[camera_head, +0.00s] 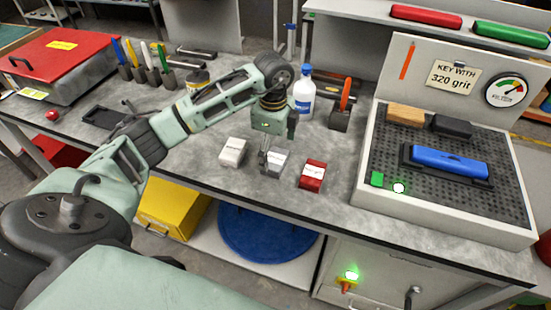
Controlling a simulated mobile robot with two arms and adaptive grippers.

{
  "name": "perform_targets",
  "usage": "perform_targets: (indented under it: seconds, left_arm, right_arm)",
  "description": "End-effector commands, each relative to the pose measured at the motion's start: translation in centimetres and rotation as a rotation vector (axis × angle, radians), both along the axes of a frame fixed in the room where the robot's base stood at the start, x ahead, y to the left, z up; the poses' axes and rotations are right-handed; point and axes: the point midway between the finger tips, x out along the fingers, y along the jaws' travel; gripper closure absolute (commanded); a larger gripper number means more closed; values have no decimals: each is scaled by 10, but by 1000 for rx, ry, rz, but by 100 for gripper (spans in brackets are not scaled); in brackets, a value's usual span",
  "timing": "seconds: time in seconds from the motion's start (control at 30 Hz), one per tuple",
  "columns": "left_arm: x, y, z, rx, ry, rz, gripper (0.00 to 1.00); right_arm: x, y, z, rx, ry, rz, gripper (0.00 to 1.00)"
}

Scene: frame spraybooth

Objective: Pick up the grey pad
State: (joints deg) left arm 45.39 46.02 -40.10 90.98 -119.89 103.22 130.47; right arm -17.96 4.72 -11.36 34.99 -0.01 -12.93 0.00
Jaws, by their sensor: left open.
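The grey pad (277,160) lies on the grey worktop near its front edge, between a white pad (233,151) and a red pad (312,175). My left gripper (272,147) points down right over the grey pad and is open. A finger hides part of the pad's left and upper side. I cannot tell whether the fingers touch it. My right gripper is out of view.
A perforated tray (451,217) with a blue sanding block (449,161) stands at the right. A white bottle (303,97) and a holder (340,118) stand behind the pads. A red-lidded box (60,55) and brushes are at the left.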

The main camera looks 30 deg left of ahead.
Motion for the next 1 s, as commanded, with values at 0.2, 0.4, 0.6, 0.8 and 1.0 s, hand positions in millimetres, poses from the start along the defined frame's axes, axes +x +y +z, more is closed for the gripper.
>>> perform_targets:
  seconds: [0.2,0.4,0.6,0.8,1.0]
  left_arm:
    - [1,-2,-31,-2,3,-1,6]
    - [1,-1,-41,-1,0,-1,6]
    - [1,-2,-41,-2,0,-2,12]
    - [1,-2,-41,-2,0,-2,30]
    - [1,-2,-41,-2,-1,-2,47]
  right_arm:
    - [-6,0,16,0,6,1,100]
    - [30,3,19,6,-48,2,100]
    - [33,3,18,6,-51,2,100]
    - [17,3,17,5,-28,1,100]
    - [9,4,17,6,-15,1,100]
